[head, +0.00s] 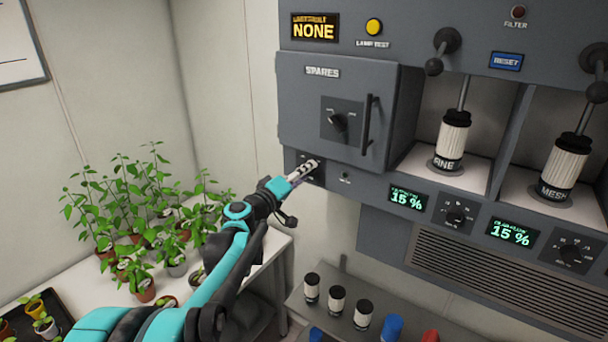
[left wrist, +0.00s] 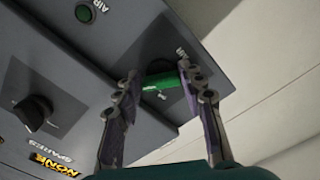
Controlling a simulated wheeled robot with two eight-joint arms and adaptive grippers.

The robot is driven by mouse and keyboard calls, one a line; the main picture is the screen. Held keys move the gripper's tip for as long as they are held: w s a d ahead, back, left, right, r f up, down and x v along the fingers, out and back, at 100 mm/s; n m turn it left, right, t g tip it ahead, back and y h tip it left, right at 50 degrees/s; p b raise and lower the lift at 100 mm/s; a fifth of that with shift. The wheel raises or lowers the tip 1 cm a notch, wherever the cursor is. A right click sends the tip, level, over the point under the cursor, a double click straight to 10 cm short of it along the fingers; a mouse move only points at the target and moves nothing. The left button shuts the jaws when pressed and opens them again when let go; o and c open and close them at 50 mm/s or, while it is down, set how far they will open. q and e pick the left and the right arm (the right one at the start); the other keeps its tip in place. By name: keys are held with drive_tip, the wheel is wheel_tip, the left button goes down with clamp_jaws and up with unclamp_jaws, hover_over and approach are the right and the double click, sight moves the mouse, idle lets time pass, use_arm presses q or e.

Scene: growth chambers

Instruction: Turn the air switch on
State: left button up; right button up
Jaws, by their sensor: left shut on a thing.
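The air switch (left wrist: 160,80) shows in the left wrist view as a green handle on a dark plate, with a partly hidden label beside it. My left gripper (head: 303,171) reaches the lower left corner of the grey cabinet, just below the spares door. In the left wrist view its two fingers lie on either side of the green handle and are shut on it. In the head view the gripper covers most of the switch plate (head: 318,179). A dark green round lamp (left wrist: 85,12) labelled AIR sits beside the switch. My right gripper is out of view.
The spares door (head: 342,88), with a knob and bar handle, is closed above the gripper. Filter cartridges (head: 452,139) stand in bays at right. Potted plants (head: 140,200) fill the bench at left. Several small canisters (head: 337,300) stand on a lower shelf.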

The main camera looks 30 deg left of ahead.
use_arm(q)
drive_tip(key=shift+m, duration=1.2)
drive_tip(key=o, duration=1.2)
drive_tip(key=shift+c, duration=0.2)
drive_tip(key=shift+a, duration=0.1)
drive_tip(key=s, duration=1.2)
drive_tip(key=shift+a, duration=0.45)
drive_tip(key=shift+d+f, duration=0.1)
drive_tip(key=shift+f, duration=0.05)
